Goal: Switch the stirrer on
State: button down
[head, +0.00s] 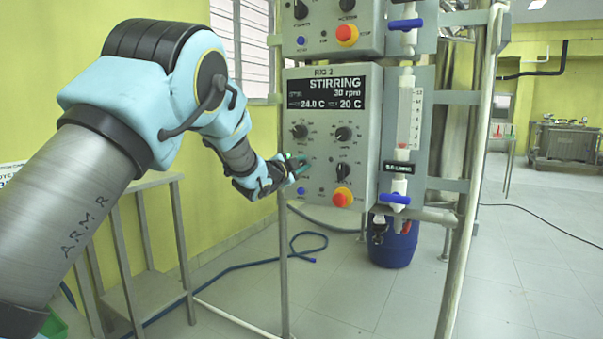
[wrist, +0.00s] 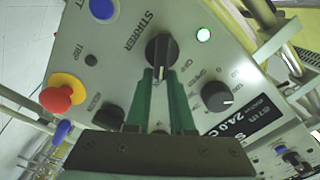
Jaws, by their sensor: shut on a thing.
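The control panel (head: 370,100) of the rig has a display (head: 328,92) reading "STIRRING 30 rpm", 24.0 C and 20 C. In the wrist view the black stirrer knob (wrist: 158,46) sits beside the printed word "STIRRER". In the head view my gripper (head: 300,168) reaches the panel's left part and hides the knob. The exact mark the knob points at is hard to read.
Near the knob are a blue button (wrist: 103,9), a red emergency button (wrist: 60,97) on a yellow ring, and other black knobs (wrist: 217,96). A metal frame post (head: 470,170) stands right of the panel. A blue drum (head: 395,245) stands below.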

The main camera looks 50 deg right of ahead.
jog(key=shift+w+a+f+m, duration=0.15)
jog(key=shift+w+f+m, duration=0.15)
jog(key=shift+f, duration=0.2)
jog(key=c, duration=0.8)
grip_release()
jog(key=shift+c, duration=0.2)
jog(key=shift+o, duration=0.3)
jog(key=shift+s+r, duration=0.15)
jog(key=shift+r, duration=0.15)
jog(key=b+v, duration=0.1)
jog(key=v, duration=0.9)
jog(key=shift+s+a, duration=0.15)
jog(key=shift+a, duration=0.15)
jog(key=shift+o, duration=0.3)
